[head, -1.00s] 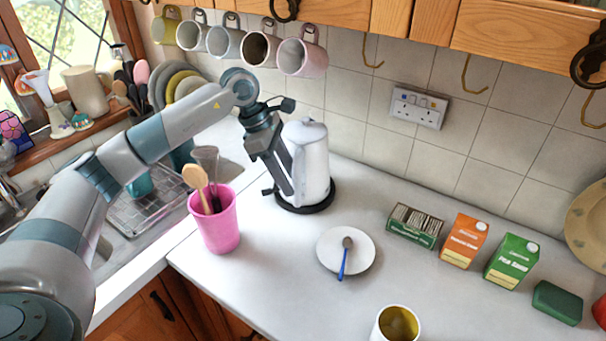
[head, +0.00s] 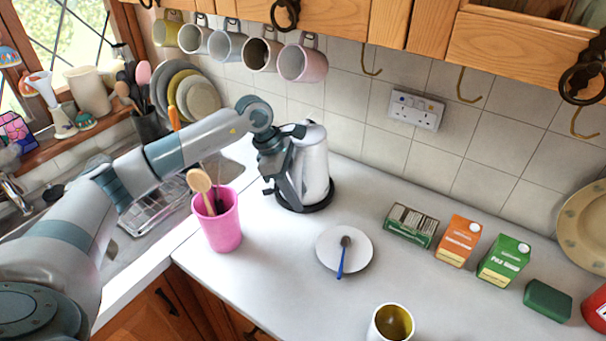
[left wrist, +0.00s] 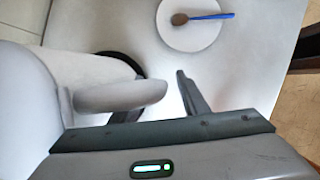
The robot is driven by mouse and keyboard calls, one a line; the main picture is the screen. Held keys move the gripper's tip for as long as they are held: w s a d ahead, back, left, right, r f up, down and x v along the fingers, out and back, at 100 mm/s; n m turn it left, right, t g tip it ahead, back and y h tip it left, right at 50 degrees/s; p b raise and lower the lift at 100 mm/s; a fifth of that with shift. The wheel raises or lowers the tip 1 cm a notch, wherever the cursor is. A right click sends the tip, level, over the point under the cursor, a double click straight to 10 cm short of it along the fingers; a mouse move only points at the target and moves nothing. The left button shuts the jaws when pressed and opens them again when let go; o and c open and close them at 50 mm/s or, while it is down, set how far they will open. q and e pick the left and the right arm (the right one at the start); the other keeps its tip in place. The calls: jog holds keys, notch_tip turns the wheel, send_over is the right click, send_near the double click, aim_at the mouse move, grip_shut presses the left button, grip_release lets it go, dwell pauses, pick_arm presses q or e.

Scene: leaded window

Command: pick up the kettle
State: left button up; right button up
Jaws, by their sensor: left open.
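The kettle (head: 315,165) is silvery white and stands upright on a round black base (head: 322,202) near the tiled back wall. My left gripper (head: 283,187) is open at the kettle's left side, pointing down, and covers part of it. In the left wrist view the kettle's pale body (left wrist: 25,115) fills the left side. Its rounded handle (left wrist: 120,95) reaches between my fingers. One dark finger shows to the right of the handle with a gap; the other is mostly hidden behind the kettle. My right gripper is not in view.
A pink utensil pot (head: 220,225) stands close left of my gripper. A white saucer (head: 358,258) with a blue-handled spoon lies in front of the kettle. Mugs (head: 303,62) hang above. Cartons (head: 458,241) stand to the right. The counter between is clear.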

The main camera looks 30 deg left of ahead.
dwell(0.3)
pick_arm(q)
grip_shut()
jog(key=shift+w+r, duration=0.15)
dwell(1.1)
